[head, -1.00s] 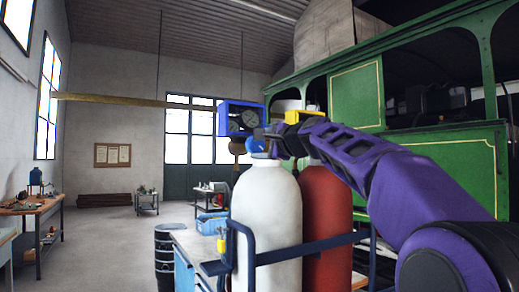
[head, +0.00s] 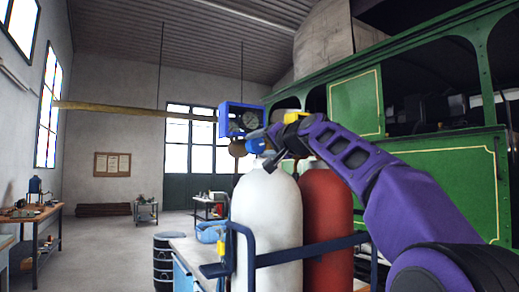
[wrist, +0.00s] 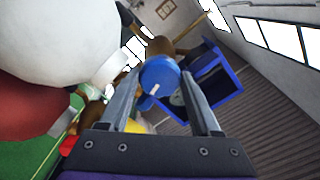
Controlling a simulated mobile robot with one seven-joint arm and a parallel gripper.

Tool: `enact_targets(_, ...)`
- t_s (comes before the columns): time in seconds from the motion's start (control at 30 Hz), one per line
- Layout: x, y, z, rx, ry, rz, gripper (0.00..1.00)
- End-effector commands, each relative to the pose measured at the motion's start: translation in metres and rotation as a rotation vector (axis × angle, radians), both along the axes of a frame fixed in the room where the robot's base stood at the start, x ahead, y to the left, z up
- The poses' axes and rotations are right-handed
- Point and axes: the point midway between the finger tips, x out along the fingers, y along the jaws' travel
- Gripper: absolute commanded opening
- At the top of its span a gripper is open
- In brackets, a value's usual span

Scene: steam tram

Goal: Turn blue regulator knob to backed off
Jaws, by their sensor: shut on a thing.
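The blue regulator knob (wrist: 158,75) is a round blue cap with a short white mark in the wrist view. It sits between the two finger tips of my gripper (wrist: 160,70), which is shut on it. In the head view a blue part of the regulator (head: 256,142) shows on top of the white gas cylinder (head: 265,212). My gripper (head: 272,163) is at the top of this cylinder, with its dark fingers slanting down to the left. The far side of the knob is hidden.
A red cylinder (head: 326,215) stands right of the white one, behind a dark blue rail (head: 300,249). A blue box with gauges (head: 240,120) is just behind the regulator. The green tram (head: 440,165) fills the right.

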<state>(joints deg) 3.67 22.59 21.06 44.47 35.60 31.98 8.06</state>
Motion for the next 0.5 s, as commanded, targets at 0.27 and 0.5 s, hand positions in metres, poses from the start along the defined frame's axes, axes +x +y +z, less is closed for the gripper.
enact_targets(0.27, 0.0002, -0.0005, -0.0007, -0.214, -0.147, -0.001, 0.09)
enact_targets(0.5, 0.0003, -0.0006, -0.0002, -0.403, -0.275, -0.001, 0.09)
